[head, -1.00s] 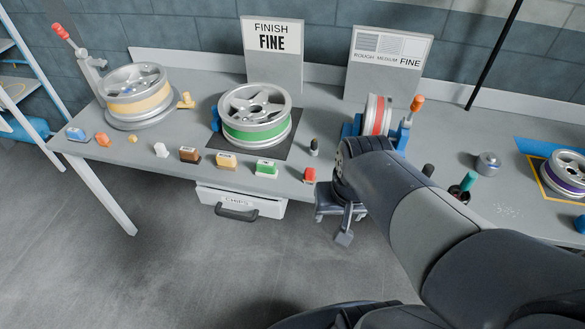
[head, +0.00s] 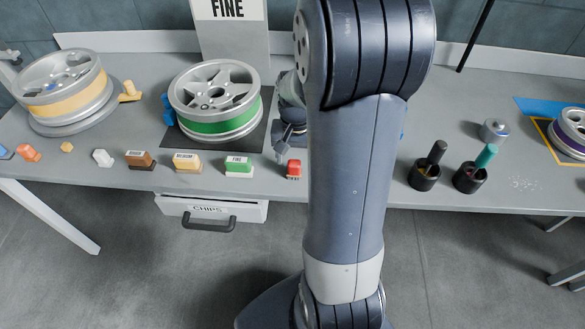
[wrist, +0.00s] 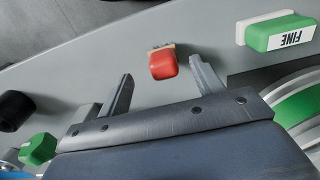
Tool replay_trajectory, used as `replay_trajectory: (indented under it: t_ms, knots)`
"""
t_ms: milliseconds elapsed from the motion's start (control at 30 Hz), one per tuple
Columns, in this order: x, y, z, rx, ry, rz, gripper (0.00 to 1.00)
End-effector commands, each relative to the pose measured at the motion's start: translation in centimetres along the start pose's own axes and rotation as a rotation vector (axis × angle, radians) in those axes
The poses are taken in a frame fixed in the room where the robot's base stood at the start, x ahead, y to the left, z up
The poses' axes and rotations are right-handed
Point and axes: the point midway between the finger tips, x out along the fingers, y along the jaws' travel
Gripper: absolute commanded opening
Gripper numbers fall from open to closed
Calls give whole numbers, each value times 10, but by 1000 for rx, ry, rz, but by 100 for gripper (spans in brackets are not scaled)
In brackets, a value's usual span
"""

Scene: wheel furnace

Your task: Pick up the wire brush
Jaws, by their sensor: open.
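The wire brush, a small red block with a tan bristle edge, lies near the front edge of the bench. It shows in the head view (head: 293,170) just left of my arm. In the wrist view the wire brush (wrist: 163,64) sits between and just ahead of my fingertips. My gripper (wrist: 161,70) is open, with a finger on either side of the brush's line and nothing held. In the head view my gripper (head: 284,138) is partly hidden by my arm, behind the brush.
A green FINE block (head: 238,167) lies left of the brush, with other blocks further left. A wheel with a green band (head: 213,127) stands behind. Black cups (head: 425,176) stand right of my arm. A black knob (wrist: 14,110) and green piece (wrist: 38,149) show at left in the wrist view.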

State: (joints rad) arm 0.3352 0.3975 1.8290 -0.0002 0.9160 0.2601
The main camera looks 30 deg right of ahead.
Motion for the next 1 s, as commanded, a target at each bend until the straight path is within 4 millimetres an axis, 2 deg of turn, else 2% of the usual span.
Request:
replay_trajectory:
  t_ms: [167, 500, 767, 1000]
  knots:
    - [12, -1, -1, -1, -2, 1, 64]
    - [53, -4, -5, -1, -2, 0, 64]
    - [56, -4, -5, -1, 1, 0, 64]
    - [56, -4, -5, -1, 1, 0, 46]
